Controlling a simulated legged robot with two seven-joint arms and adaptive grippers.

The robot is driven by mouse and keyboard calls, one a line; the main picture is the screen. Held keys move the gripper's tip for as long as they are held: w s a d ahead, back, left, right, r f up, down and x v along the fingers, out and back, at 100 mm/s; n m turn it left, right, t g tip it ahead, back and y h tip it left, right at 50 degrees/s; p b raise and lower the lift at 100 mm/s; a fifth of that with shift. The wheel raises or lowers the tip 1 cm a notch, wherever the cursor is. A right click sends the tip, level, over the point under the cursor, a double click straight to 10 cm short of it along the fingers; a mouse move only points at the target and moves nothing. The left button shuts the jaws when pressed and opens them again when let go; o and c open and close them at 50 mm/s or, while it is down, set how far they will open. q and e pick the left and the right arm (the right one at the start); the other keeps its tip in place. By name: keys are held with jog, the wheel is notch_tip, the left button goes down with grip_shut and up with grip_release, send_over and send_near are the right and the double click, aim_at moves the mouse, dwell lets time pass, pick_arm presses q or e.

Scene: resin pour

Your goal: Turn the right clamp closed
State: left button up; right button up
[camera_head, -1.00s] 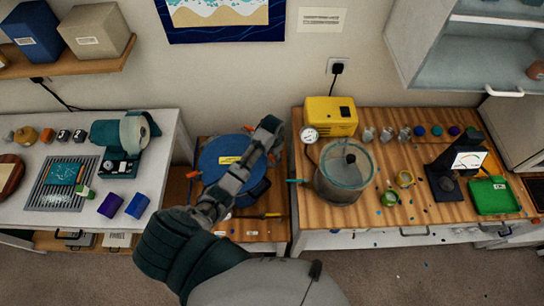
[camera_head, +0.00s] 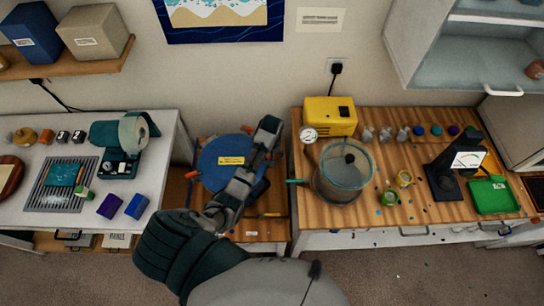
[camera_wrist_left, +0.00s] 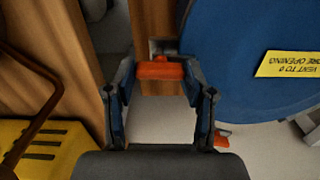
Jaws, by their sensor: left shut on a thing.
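The round blue lid (camera_head: 215,160) with a yellow label (camera_head: 231,161) sits on the low wooden stand between the two benches. My left gripper (camera_wrist_left: 160,78) reaches over the lid's right side. In the left wrist view its fingers are shut around an orange clamp handle (camera_wrist_left: 160,69) beside the edge of the blue lid (camera_wrist_left: 235,75). In the head view my gripper and wrist hide this clamp. Other orange clamp handles show at the lid's left (camera_head: 192,174) and back (camera_head: 248,128). My right gripper is not in view.
Close on the right, a wooden bench holds a yellow pump (camera_head: 330,116) with a gauge (camera_head: 308,134) and a clear pot (camera_head: 343,172). A teal-tipped handle (camera_head: 296,181) sticks out near my wrist.

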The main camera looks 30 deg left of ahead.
pick_arm(q)
jog(key=shift+w+a+r+n, duration=0.1)
jog(key=shift+w+r+n, duration=0.2)
jog(key=shift+n, duration=0.2)
jog(key=o, duration=0.9)
jog(key=shift+c, duration=0.2)
jog(key=o, duration=0.3)
jog(key=shift+f, duration=0.2)
jog(key=shift+s, duration=0.1)
notch_tip(320, 180, up, 7)
jog(key=shift+r, duration=0.15)
